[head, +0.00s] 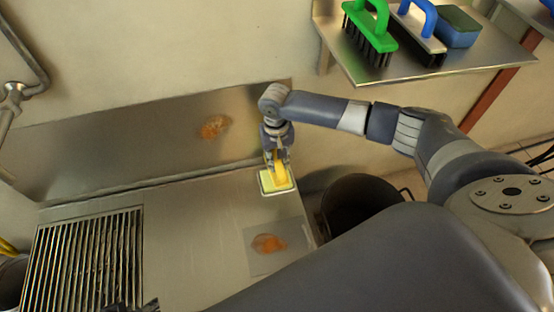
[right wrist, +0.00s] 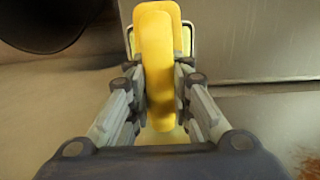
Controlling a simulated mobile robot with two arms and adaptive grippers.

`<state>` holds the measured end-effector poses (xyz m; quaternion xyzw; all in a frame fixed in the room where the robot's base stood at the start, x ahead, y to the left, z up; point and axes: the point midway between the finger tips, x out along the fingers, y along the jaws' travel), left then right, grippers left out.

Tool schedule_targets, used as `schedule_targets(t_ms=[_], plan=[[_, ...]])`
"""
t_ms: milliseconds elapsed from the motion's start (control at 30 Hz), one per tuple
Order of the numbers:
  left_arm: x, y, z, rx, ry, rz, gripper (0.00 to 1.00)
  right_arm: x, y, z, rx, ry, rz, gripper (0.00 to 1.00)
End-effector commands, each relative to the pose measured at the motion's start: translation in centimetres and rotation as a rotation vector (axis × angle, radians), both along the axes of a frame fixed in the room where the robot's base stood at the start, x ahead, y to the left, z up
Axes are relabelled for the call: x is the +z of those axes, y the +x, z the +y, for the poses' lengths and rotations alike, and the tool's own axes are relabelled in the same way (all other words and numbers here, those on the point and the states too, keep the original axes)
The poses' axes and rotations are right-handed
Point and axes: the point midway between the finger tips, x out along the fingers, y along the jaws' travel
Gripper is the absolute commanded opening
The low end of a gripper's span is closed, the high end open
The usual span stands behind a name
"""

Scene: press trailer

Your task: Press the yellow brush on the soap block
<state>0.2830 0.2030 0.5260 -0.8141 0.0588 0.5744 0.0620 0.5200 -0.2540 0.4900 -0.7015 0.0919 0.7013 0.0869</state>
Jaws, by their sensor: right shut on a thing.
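My right gripper (head: 277,158) is shut on the yellow brush (head: 279,173) above the metal counter. In the right wrist view, the brush's yellow handle (right wrist: 158,65) stands between the two fingers of this gripper (right wrist: 160,85). The pale yellow soap block (head: 267,184) lies in a light-rimmed dish directly under the brush. The brush's underside is hidden, and I cannot tell whether it touches the soap. Only small dark tips, perhaps of my left gripper (head: 148,304), show at the bottom edge of the head view.
The counter (head: 175,215) has a slatted grate (head: 85,262) at left. Orange-brown stains mark the back panel (head: 215,127) and a square patch (head: 268,243). A dark bucket (head: 352,205) stands to the right. A shelf holds a green brush (head: 371,28), a blue-handled brush (head: 417,30) and a sponge (head: 457,27).

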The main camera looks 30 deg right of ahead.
Motion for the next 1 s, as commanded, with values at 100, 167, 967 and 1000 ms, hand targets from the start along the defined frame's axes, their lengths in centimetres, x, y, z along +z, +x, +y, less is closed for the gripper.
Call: schedule_targets(t_ms=[100, 167, 967, 1000], plan=[[-0.9, 1.4, -0.4, -0.005, -0.013, -0.063, 0.4, -1.2, 0.1, 0.0, 0.0, -0.001, -0.002, 0.01], [-0.9, 2.1, -0.6, -0.008, -0.02, -0.096, 0.4, -1.6, 0.1, 0.0, -0.001, -0.001, -0.002, 0.01], [3.5, 10.7, -3.5, -0.041, -0.111, -0.527, 0.4, -2.9, 0.0, 0.0, 0.0, 0.0, -0.001, 0.01], [3.7, 11.0, -3.6, -0.042, -0.117, -0.548, 0.4, -3.0, 0.0, 0.0, 0.0, 0.0, -0.001, 0.01]])
